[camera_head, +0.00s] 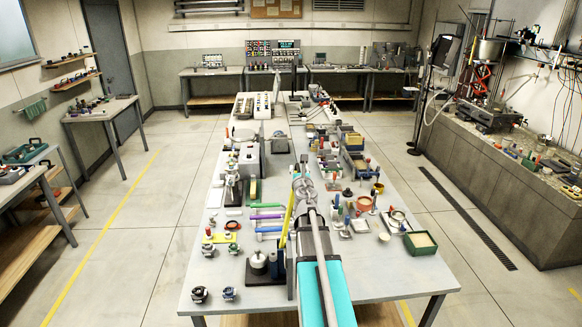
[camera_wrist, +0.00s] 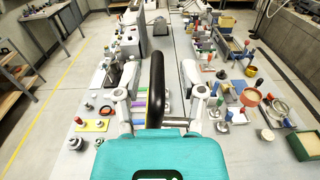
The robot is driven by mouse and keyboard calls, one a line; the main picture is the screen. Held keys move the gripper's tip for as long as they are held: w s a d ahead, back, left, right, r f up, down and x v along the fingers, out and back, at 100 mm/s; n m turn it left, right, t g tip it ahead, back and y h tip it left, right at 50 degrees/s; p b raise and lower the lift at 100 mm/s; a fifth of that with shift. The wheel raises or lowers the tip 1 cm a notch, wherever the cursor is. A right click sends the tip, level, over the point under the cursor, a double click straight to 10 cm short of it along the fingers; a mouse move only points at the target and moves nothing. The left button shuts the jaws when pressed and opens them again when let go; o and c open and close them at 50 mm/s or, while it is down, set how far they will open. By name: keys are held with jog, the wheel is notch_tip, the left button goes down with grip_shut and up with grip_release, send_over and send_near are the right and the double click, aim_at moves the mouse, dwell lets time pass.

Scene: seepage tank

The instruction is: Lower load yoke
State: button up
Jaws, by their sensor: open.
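My gripper (camera_wrist: 159,72) is open in the wrist view, with one pale finger on each side. I cannot tell whether this bar is part of the load yoke. No part is clearly recognisable as the load yoke in either view. In the head view my gripper (camera_head: 304,192) is over the middle of the long grey table (camera_head: 205,290), and my arm covers part of what lies below it. A slanted yellow bar (camera_head: 288,218) shows just left of my gripper.
Small tools and parts crowd the table on both sides. A green-rimmed tray (camera_head: 421,243) is at the right. Purple and green bars (camera_head: 267,216) lie left of my arm. A tank bench (camera_head: 500,180) runs along the right wall.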

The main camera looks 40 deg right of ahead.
jog(key=shift+w+d, duration=0.35)
jog(key=shift+w+a, duration=0.1)
jog(key=shift+a, duration=0.05)
jog(key=shift+c, duration=1.2)
grip_shut()
